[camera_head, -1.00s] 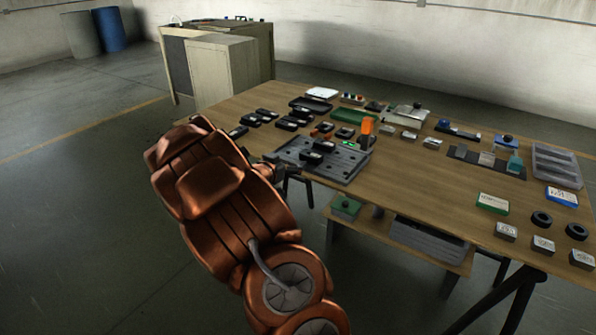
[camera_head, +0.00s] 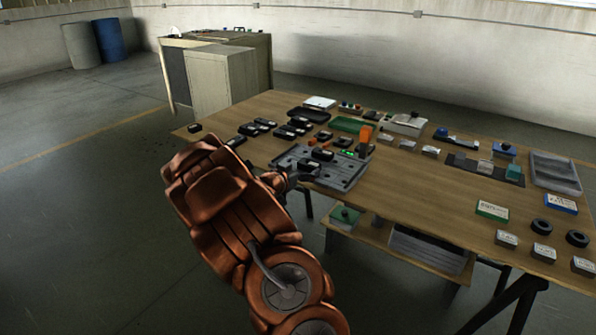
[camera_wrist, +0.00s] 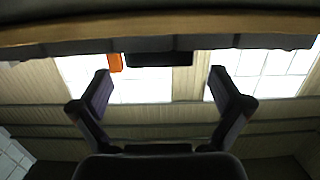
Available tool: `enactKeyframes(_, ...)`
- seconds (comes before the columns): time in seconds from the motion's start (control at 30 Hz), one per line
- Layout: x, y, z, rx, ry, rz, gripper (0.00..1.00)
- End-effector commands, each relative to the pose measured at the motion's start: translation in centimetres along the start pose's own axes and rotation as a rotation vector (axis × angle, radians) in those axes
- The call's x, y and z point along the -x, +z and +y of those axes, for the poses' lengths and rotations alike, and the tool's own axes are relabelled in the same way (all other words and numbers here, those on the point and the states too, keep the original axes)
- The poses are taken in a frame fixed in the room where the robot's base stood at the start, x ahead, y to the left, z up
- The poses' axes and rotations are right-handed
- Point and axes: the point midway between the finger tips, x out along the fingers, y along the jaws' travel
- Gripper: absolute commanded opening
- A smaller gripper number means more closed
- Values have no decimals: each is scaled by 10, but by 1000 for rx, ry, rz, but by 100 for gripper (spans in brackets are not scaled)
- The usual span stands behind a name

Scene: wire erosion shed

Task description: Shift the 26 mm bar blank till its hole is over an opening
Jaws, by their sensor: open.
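A grey plate with openings (camera_head: 345,178) lies at the table's front edge in the head view. Dark blocks stand on it: one toward the back (camera_head: 322,154) and one near its left front (camera_head: 308,168). I cannot read which is the 26 mm bar blank, and no hole shows. My gripper (camera_head: 300,180) is at the plate's left front edge, partly hidden by my copper arm. In the wrist view my gripper (camera_wrist: 160,88) is open and empty, its two fingers apart. A dark block (camera_wrist: 158,60) shows beyond, between the fingers.
Several black blocks (camera_head: 298,123) stand behind the plate. The wooden table (camera_head: 420,190) is clear right of the plate. Two black rings (camera_head: 542,226) lie far right.

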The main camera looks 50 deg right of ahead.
Motion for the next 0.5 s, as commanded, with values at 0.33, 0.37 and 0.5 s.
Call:
enactKeyframes(0.33,-35,0,1,0,2,2,100)
enactKeyframes(0.37,-37,0,1,0,2,2,100)
enactKeyframes(0.5,-43,0,1,1,2,1,100)
